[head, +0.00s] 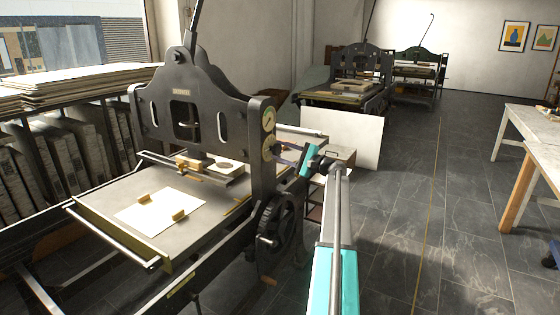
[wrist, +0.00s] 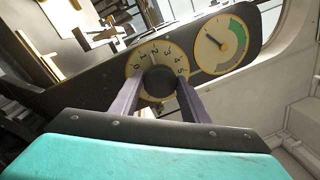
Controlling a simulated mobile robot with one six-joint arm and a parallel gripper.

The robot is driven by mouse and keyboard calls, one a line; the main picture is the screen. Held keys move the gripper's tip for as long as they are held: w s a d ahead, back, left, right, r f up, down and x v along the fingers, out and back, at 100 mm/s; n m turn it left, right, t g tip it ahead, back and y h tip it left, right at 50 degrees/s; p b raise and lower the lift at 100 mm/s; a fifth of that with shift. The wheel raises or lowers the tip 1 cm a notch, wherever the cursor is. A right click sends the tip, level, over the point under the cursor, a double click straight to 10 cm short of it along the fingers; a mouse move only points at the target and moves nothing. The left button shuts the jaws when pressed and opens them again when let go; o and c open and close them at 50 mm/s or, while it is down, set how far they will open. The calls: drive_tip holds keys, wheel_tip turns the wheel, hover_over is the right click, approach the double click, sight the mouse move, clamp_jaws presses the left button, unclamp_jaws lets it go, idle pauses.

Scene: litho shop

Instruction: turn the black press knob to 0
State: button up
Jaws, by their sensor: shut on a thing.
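The black press knob (wrist: 157,82) sits on a round cream dial (wrist: 146,58) with a yellow rim and numbers from 0 at the left to 5 at the right. My gripper (wrist: 153,92) is shut on the knob, one finger at each side. The knob's pointer is hard to read; a dark mark shows near the top of the dial, around 2. In the head view my gripper (head: 281,150) reaches the dial on the end of the press frame (head: 190,95) from the right; the knob is mostly hidden there.
A gauge (wrist: 222,44) with a green band and a needle is beside the dial. In the head view a spoked handwheel (head: 276,228) is below it. The press bed (head: 110,203) holds a white sheet. A clear tiled floor (head: 395,245) lies to the right.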

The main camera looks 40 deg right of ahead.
drive_tip(key=n+b, duration=0.4)
drive_tip(key=b, duration=0.1)
drive_tip(key=n+y+b, duration=0.1)
drive_tip(key=n+b, duration=0.2)
drive_tip(key=shift+f, duration=0.25)
drive_tip(key=n+b, duration=0.3)
drive_tip(key=shift+n+y, duration=0.3)
drive_tip(key=shift+a+r, duration=0.1)
drive_tip(key=o, duration=1.1)
drive_tip(key=shift+c, duration=0.2)
drive_tip(key=shift+r, duration=0.1)
drive_tip(key=shift+s, duration=0.15)
drive_tip(key=v, duration=1.3)
drive_tip(key=shift+s+r+p, duration=0.2)
drive_tip(key=shift+s+p, duration=0.05)
drive_tip(key=shift+p, duration=0.1)
